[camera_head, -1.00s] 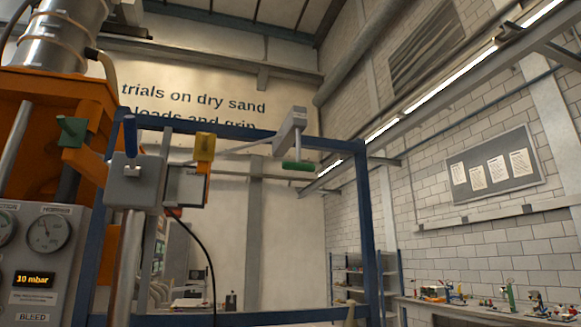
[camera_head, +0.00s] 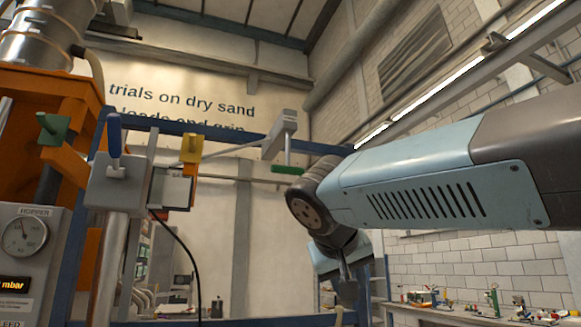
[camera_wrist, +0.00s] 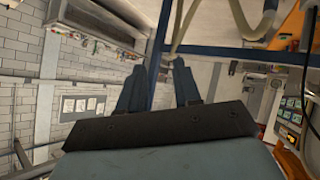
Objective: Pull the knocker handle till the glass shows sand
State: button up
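A green handle (camera_head: 288,170) hangs on a short rod under a grey bracket (camera_head: 281,133) fixed to a blue frame; it looks like the knocker handle. My arm joint is close to its right in the picture, and I cannot tell the depth between them. A grey box with a small window (camera_head: 172,190) is left of it; I cannot tell whether this is the glass, and no sand can be made out in it. My gripper (camera_wrist: 158,70) shows two parted fingers in the wrist view with nothing seen between them.
A blue frame (camera_head: 225,128) spans the middle. A blue-handled lever (camera_head: 115,138), a yellow block (camera_head: 190,149) and a green knob (camera_head: 53,128) are on the left, near a hopper gauge (camera_head: 25,235). A cluttered bench (camera_head: 460,308) stands at the right wall.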

jog(key=w+a+r+m+t, duration=0.1)
jog(key=a+r+t, duration=0.1)
jog(key=a+r, duration=0.5)
jog(key=w+a+r+m+t, duration=0.1)
jog(key=a+r+t, duration=0.15)
jog(key=r, duration=0.75)
jog(key=m+t+h, duration=0.1)
jog(key=m+t, duration=0.1)
jog(key=t, duration=0.1)
send_near(287, 159)
jog(key=shift+g, duration=0.25)
jog(key=x, duration=1.1)
jog(key=shift+a+r, duration=0.1)
jog(key=shift+r, duration=0.1)
jog(key=shift+c, duration=0.2)
grip_shut()
